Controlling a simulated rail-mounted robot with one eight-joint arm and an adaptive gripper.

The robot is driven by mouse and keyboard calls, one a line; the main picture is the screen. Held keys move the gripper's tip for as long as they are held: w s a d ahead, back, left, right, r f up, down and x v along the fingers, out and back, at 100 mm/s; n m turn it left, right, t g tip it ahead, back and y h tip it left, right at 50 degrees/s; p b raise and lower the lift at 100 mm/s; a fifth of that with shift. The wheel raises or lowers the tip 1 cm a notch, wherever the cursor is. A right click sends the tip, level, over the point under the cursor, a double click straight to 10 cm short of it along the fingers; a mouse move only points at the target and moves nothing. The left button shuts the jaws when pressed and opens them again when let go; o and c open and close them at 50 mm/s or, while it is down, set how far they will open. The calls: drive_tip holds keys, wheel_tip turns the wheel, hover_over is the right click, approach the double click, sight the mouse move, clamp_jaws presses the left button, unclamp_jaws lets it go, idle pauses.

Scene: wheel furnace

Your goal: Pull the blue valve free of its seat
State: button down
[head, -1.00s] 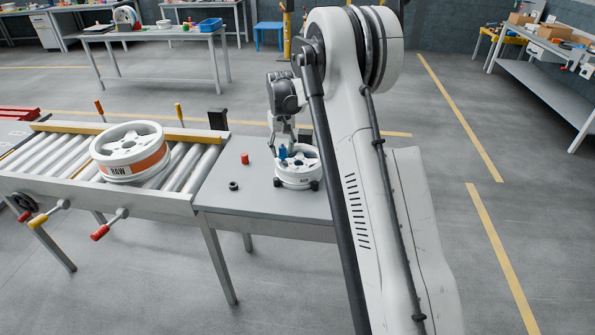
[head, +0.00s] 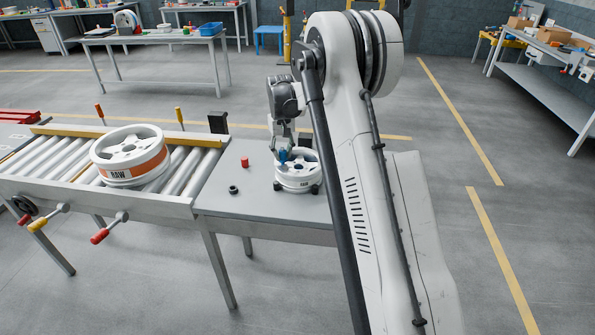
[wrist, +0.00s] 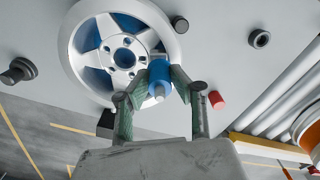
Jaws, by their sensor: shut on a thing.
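The blue valve (wrist: 159,80) is a small blue cylinder with a pale tip, seen between my fingers in the wrist view. In the head view the blue valve (head: 283,156) shows at the left rim of the white wheel (head: 298,181). My gripper (head: 283,148) is shut on the valve. In the wrist view my gripper (wrist: 160,88) has a finger on each side of it, and the spoked wheel (wrist: 75,22) lies just behind. I cannot tell whether the valve's lower end is still in its seat.
A red cylinder (head: 245,162) and a black ring (head: 234,189) stand on the grey table (head: 265,212) left of the wheel. A roller conveyor (head: 185,172) with a wheel marked RAW (head: 130,157) adjoins on the left. The table between them is mostly clear.

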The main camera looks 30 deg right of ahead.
drive_tip(key=shift+r, duration=0.95)
idle(0.4)
drive_tip(key=shift+r+p, duration=1.05)
drive_tip(key=shift+r, duration=1.3)
